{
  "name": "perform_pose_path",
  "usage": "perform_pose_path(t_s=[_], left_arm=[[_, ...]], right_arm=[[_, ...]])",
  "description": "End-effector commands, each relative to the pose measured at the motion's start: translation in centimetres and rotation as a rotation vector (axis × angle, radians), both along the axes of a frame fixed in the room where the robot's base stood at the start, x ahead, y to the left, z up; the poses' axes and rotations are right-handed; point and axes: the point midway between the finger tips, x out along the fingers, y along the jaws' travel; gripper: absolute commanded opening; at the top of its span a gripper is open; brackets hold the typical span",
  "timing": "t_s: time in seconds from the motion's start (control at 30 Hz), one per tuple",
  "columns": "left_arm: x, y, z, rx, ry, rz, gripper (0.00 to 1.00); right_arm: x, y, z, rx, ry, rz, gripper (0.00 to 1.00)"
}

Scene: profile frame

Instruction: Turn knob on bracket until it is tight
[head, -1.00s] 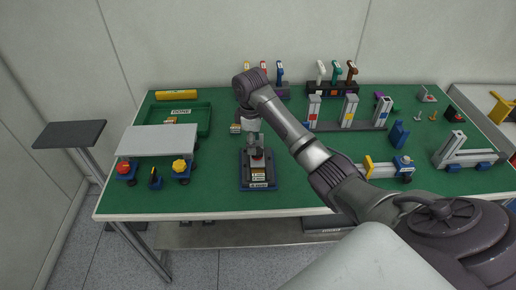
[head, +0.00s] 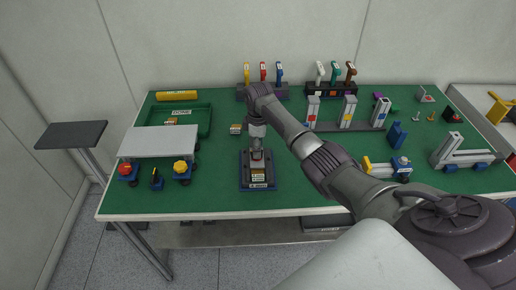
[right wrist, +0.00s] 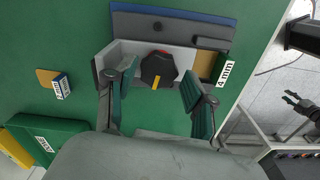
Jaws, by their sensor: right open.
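The black knob (right wrist: 157,68) with a yellow mark sits on a light grey bracket (right wrist: 125,52) in the right wrist view. The bracket is on a dark plate with a blue edge (right wrist: 180,16); this fixture (head: 258,186) stands on the green table in the head view. My right gripper (head: 257,158) points down over it and hides the knob there. In the right wrist view my right gripper (right wrist: 158,95) is open, its green-lined fingers either side of the knob's near side, apart from it. What seems my left gripper (right wrist: 296,105) hangs beyond the table edge, small.
A small white cart (head: 160,140) with red and yellow knobs and a green tray (head: 205,118) marked DONE stand left. A small labelled box (head: 236,129) lies behind the fixture. Tool racks (head: 330,90) and grey profiles (head: 350,110) stand back right.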

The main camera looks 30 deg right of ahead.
Motion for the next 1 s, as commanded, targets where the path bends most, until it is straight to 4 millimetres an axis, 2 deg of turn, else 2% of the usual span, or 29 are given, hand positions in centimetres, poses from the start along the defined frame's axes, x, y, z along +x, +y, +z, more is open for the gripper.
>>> perform_pose_path(t_s=[0.2,0.47,0.73,1.0], left_arm=[[0.0,0.0,0.0,0.000,0.001,0.000,0.36],[-0.1,0.0,0.0,0.000,0.001,0.000,0.36],[-0.1,0.0,0.0,0.000,0.001,0.000,0.36],[-0.1,0.0,0.3,0.000,0.001,0.000,0.36]], right_arm=[[0.0,0.0,-1.5,-0.001,0.001,-0.001,0.54],[0.0,0.0,-1.6,-0.001,-0.001,0.000,0.54],[0.0,0.0,-1.6,0.000,0.000,-0.001,0.11],[0.0,0.0,-1.5,0.000,0.000,-0.024,0.08]])
